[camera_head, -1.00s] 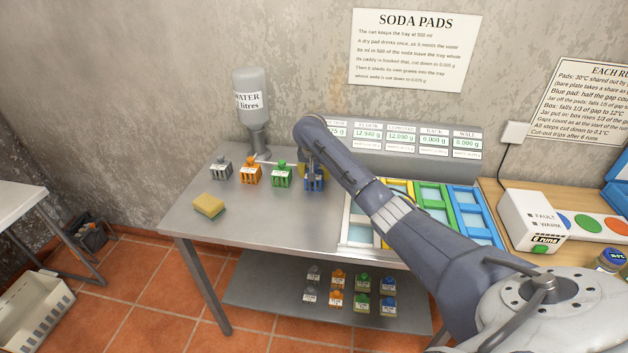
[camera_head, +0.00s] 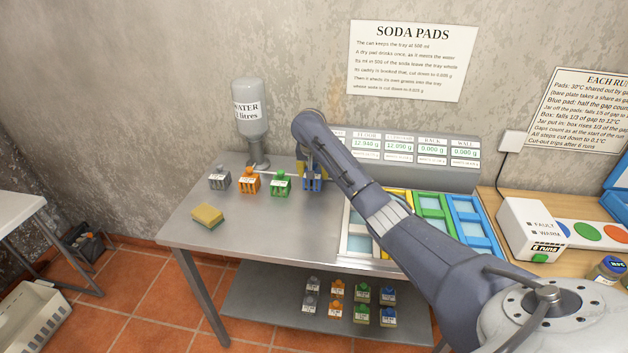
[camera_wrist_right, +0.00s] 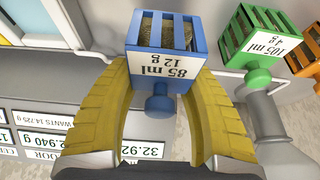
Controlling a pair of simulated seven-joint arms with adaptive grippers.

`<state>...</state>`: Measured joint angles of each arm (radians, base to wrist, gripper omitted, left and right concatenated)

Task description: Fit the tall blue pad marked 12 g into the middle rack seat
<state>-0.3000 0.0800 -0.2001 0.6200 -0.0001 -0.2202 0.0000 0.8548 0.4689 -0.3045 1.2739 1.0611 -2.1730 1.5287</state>
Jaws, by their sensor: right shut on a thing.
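The tall blue pad (camera_head: 313,184), an open-slatted blue box with a round knob, shows large in the right wrist view (camera_wrist_right: 160,68), its label reading 85 ml and 12 g. My right gripper (camera_wrist_right: 160,82) is shut on it, with the yellow fingers on both sides of its knob end. In the head view the right gripper (camera_head: 312,166) holds it slightly above the back of the steel bench (camera_head: 260,225). My arm covers part of the bench. The middle rack seat cannot be told for sure in these views. My left gripper is not in view.
Green (camera_head: 281,185), orange (camera_head: 249,181) and grey (camera_head: 219,178) pads stand left of the blue one. The water bottle (camera_head: 250,105) is behind them. A yellow sponge (camera_head: 208,215) lies front left. Coloured frames (camera_head: 432,212) are to the right, partly behind my arm.

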